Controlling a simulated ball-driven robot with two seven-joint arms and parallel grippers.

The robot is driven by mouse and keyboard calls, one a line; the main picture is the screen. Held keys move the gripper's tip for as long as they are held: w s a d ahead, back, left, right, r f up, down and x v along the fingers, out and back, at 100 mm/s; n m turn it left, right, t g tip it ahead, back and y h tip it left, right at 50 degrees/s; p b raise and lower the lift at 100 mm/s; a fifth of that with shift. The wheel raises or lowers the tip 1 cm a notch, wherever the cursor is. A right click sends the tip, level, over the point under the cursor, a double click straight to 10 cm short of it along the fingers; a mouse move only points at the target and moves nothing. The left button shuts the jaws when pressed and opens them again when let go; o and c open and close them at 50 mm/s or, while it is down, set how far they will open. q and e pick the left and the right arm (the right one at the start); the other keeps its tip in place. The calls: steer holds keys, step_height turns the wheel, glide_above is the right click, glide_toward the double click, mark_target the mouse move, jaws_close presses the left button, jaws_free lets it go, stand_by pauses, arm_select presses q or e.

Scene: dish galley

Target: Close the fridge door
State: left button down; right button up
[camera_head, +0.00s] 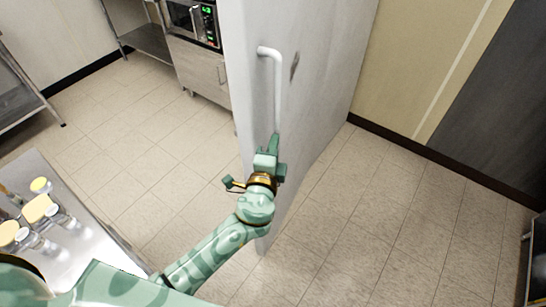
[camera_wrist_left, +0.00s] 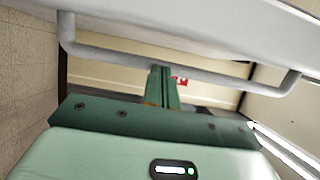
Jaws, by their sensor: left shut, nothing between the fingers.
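The fridge door (camera_head: 312,100) is a tall white panel in the middle of the head view. It stands out into the room, running back towards the beige wall. Its white bar handle (camera_head: 277,88) is upright near the edge closer to me. My left gripper (camera_head: 273,142) is at the lower end of the handle, close to the door face. In the left wrist view the handle (camera_wrist_left: 200,72) crosses the picture and the shut, empty fingers (camera_wrist_left: 162,88) overlap it; I cannot tell whether they touch. The fridge's inside is hidden. My right gripper is not in view.
A steel counter (camera_head: 95,250) with several yellow-topped containers stands at the lower left. A microwave (camera_head: 192,20) sits on a cabinet (camera_head: 200,70) behind the door. A dark panel (camera_head: 490,110) is at the right. The tiled floor (camera_head: 370,230) right of the door is clear.

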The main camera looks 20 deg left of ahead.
mark_target(262, 142)
arm_select(q)
steer(key=shift+w+a, duration=0.15)
steer(key=shift+a, duration=1.4)
